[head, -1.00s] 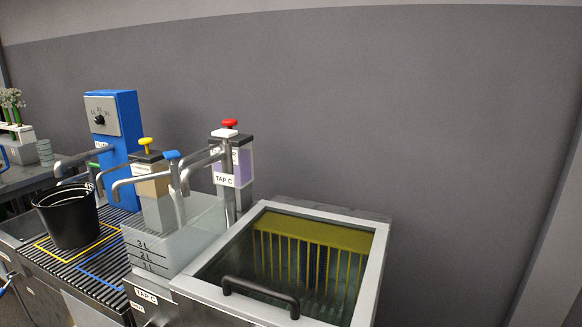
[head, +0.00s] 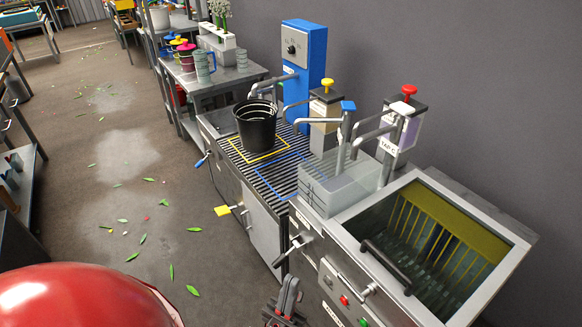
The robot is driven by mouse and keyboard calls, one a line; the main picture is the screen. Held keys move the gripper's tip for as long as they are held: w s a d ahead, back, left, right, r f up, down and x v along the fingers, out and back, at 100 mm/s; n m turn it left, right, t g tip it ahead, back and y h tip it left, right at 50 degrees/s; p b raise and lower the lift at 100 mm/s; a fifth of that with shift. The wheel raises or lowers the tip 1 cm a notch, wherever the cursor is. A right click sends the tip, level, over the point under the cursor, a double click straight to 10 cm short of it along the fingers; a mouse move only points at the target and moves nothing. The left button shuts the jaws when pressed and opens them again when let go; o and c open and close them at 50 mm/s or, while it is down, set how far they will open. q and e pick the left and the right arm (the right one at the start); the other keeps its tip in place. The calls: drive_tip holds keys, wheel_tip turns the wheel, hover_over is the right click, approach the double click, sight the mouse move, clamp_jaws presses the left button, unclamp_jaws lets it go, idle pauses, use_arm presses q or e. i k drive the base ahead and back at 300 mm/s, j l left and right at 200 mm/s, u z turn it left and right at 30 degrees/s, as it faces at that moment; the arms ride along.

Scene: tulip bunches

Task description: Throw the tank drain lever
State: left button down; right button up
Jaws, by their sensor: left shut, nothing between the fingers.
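A clear measuring tank (head: 345,187) stands on the bench between the slatted drain area and the large basin. Metal levers stick out from the bench front: one (head: 300,243) below the clear tank, one (head: 366,291) on the panel with the buttons, and one with a blue grip (head: 201,160) further left. I cannot read which one is labelled as the tank drain. My left gripper (head: 287,290) is at the bottom edge, shut and empty, in front of the bench and apart from the levers in the picture. My right gripper is not in view.
A black bucket (head: 256,127) stands on the slatted grate (head: 235,152). Taps and a blue dispenser (head: 304,62) rise behind it. The basin (head: 517,243) with a black handle is at right. The floor (head: 125,185) left of the bench is open, with scattered leaves.

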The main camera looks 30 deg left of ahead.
sight(283, 257)
drive_tip(key=u, duration=1)
